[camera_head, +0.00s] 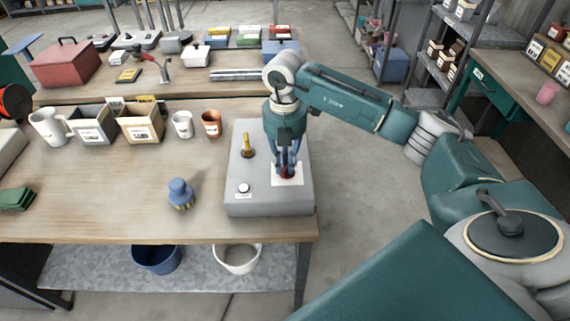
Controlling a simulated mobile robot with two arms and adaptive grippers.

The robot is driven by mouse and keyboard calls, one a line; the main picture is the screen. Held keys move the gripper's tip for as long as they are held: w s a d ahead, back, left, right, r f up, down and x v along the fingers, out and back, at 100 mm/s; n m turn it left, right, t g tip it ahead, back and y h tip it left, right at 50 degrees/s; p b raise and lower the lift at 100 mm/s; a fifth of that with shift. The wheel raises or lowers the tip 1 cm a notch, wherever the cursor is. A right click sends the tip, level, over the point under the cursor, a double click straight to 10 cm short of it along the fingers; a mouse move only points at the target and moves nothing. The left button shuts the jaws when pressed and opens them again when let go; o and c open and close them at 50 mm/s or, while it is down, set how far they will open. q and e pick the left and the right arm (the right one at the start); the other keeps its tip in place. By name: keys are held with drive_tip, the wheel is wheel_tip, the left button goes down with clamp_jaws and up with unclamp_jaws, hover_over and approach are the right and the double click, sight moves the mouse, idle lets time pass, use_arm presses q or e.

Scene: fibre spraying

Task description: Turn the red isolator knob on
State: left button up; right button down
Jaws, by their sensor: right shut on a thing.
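The red isolator knob (286,173) sits on a pale square plate (293,181) on the top right of a grey control box (252,205). My right gripper (287,168) points down from above and is shut on the knob, hiding most of it. I cannot tell the knob's turned position. The box also bears a yellow lever (248,146) and a white round button (243,188). My left gripper is not in view.
The box stands at the right end of a wooden table (110,200). A blue-topped brush (180,193) stands left of it. Cups (182,125), open boxes (141,125) and a white jug (48,127) line the back. Table front middle is clear.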

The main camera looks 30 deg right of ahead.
drive_tip(key=shift+w+r+m, duration=0.15)
drive_tip(key=shift+m, duration=0.45)
drive_tip(key=shift+d+m, duration=0.1)
drive_tip(key=shift+m, duration=0.2)
drive_tip(key=c, duration=1.7)
unclamp_jaws()
drive_tip(key=shift+o, duration=0.2)
wheel_tip(320, 180, up, 12)
